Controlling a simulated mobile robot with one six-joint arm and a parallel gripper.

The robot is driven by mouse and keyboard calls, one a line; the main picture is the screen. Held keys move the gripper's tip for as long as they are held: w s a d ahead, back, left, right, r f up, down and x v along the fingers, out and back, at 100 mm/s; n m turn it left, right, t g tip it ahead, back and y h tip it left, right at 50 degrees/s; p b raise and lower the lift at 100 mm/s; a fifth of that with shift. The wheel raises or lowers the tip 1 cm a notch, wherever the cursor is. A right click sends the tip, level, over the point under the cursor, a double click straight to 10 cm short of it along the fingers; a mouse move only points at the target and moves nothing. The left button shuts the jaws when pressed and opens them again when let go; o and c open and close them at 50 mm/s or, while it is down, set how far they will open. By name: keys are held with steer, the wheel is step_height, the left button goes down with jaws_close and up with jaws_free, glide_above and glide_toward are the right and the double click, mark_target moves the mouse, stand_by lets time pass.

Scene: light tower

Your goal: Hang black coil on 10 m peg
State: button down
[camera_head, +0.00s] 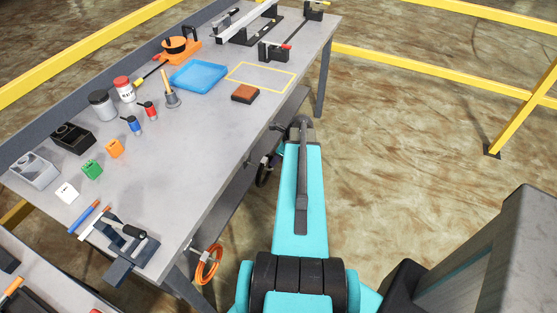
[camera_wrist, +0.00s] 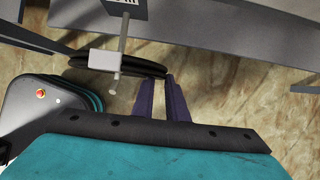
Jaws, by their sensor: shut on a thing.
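The black coil (camera_wrist: 80,62) is seen almost edge-on in the wrist view, with its right end at my fingertips. My gripper (camera_wrist: 164,80) is shut on that end. A grey peg (camera_wrist: 121,42) with a wider tip crosses in front of the coil, and a pale block or tag overlaps both. I cannot tell whether the coil is around the peg or beside it. A label (camera_wrist: 125,2) above the peg is cut off and unreadable. In the head view the black coil (camera_head: 264,171) shows beside the bench's right side, partly hidden by my arm.
An orange coil (camera_head: 208,265) hangs at the near end of the bench (camera_head: 190,180). Yellow rails (camera_head: 440,72) stand beyond; the floor to the right is open.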

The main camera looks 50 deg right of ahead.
steer(key=shift+b+x, duration=0.55)
steer(key=shift+x, duration=0.8)
steer(key=c, duration=1.7)
jaws_free()
steer(key=shift+o, duration=0.2)
steer(key=shift+s, duration=0.1)
steer(key=b+v, duration=0.2)
steer(key=v, duration=1.1)
steer(key=shift+r, duration=0.3)
steer(key=shift+s+d, duration=0.1)
steer(key=shift+s, duration=0.05)
